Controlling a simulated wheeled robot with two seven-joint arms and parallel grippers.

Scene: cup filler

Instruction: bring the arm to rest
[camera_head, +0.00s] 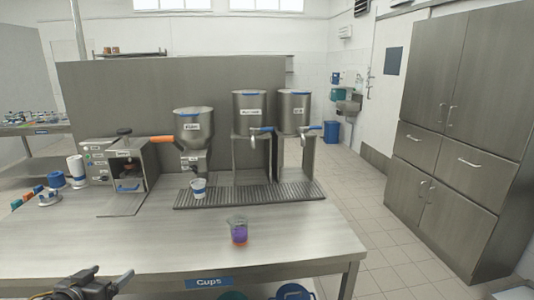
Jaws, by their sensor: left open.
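My left gripper (103,279) shows at the bottom left, at the front edge of the steel table (60,240). Its fingers are apart with nothing between them. A clear cup with purple and orange contents (238,232) stands upright on the table near the front, to the right of my gripper and apart from it. A white and blue cup (198,188) stands on the drip grate (250,196) below the funnel-shaped dispenser (193,125). My right gripper is not seen.
Two cylindrical dispensers (250,105) (294,105) with blue-handled taps stand behind the grate. A boxy machine (125,165) stands on the left, near small blue and white items (57,179). The table's front middle is mostly bare. Steel cabinets (455,130) stand at the right across open floor.

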